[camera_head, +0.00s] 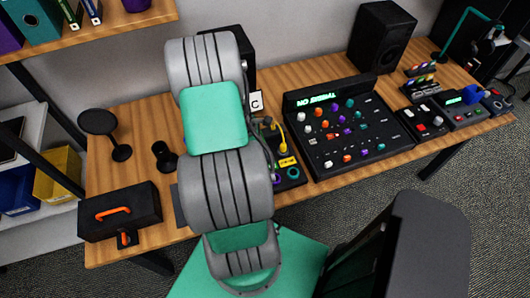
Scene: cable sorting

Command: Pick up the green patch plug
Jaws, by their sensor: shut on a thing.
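My arm, grey with green panels, stands across the left middle of the head view and reaches over the table. My gripper is hidden behind it, so I cannot see its jaws or what is between them. I cannot make out a green patch plug; it may be behind the arm. Just right of the arm, a dark panel (291,184) shows partly.
Small boxes, one with a blue object (476,94), sit right. A black case (119,212) lies front left, near a round-topped stand (98,122).

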